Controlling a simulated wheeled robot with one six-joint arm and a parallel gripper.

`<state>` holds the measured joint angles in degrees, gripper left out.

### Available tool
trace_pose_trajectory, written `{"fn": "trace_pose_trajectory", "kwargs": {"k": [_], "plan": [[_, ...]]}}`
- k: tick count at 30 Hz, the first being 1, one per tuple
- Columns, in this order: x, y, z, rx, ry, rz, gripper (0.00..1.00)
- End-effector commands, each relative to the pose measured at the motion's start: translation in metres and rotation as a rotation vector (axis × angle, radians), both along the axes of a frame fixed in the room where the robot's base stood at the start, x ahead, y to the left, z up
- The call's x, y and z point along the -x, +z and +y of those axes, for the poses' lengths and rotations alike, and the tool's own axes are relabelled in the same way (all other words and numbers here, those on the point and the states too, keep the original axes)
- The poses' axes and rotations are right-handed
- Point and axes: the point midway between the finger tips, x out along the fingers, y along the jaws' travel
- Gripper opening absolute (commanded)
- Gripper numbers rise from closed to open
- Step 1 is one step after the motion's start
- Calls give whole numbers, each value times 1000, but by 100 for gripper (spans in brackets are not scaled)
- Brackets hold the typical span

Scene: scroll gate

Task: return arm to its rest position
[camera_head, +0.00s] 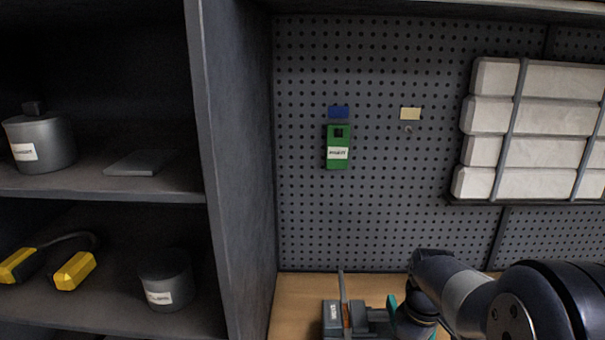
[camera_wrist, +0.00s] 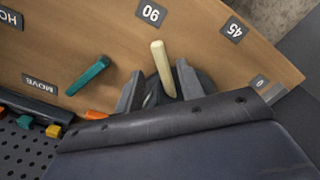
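My gripper shows in the wrist view (camera_wrist: 160,76) with its two grey fingers apart. A cream lever (camera_wrist: 161,62) stands between or just beyond the fingers, with a gap on each side; I cannot tell its depth. A teal lever (camera_wrist: 88,76) lies to the left on a wooden panel (camera_wrist: 215,65) with tags reading 90, 45, 0 and MOVE. In the head view my arm reaches in from the lower right, low over the wooden surface (camera_head: 300,291). Its fingers are hard to make out there.
A green labelled device (camera_head: 338,160) hangs on the pegboard (camera_head: 375,215) under a blue tag. A cream tag (camera_head: 410,114) sits above a bare peg. White strapped blocks (camera_head: 535,115) are at right. Dark shelving (camera_head: 232,170) at left holds canisters and a yellow-ended object (camera_head: 74,271).

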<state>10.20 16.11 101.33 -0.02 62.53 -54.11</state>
Motion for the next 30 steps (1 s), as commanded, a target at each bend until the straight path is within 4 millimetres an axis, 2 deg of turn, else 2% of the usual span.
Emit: {"fn": "trace_pose_trajectory", "kwargs": {"k": [1, 5, 13, 30], "plan": [[1, -12, 0, -1, 0, 6, 36], [2, -34, 1, -1, -1, 5, 36], [9, -30, 10, -1, -100, 1, 36], [13, -24, 11, 3, -114, -1, 36]]}}
